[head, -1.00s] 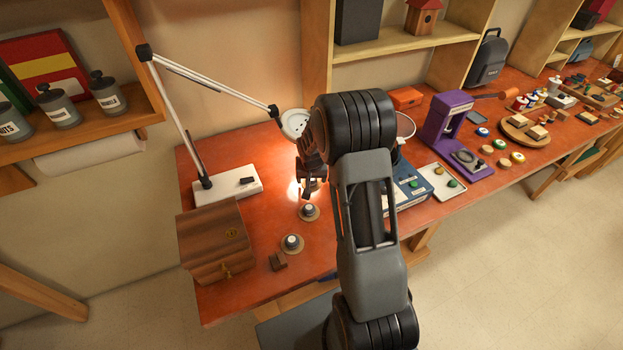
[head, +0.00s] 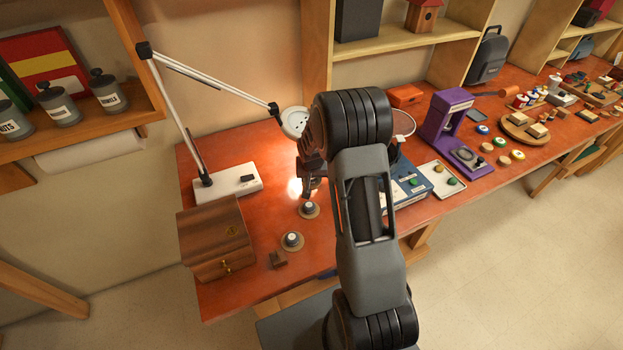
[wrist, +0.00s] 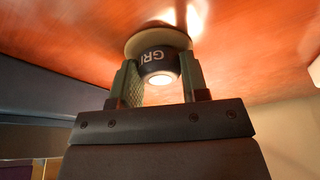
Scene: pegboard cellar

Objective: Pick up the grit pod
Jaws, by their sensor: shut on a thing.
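The grit pod (wrist: 158,62) is a small dark, round pod with a pale end and the letters "GRI" showing. It sits between the fingers of my gripper (wrist: 160,84) in the wrist view, and the gripper is shut on it. A pale round disc (wrist: 140,40) lies behind the pod, against the orange-red bench top. I cannot tell whether the pod is clear of the disc. In the head view my gripper (head: 310,190) is low over the bench below the lamp head, and the pod is hidden there.
Two similar pods on round discs stand nearby, one just below the gripper (head: 309,209) and one nearer (head: 292,241). A blue device (head: 410,186) stands right.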

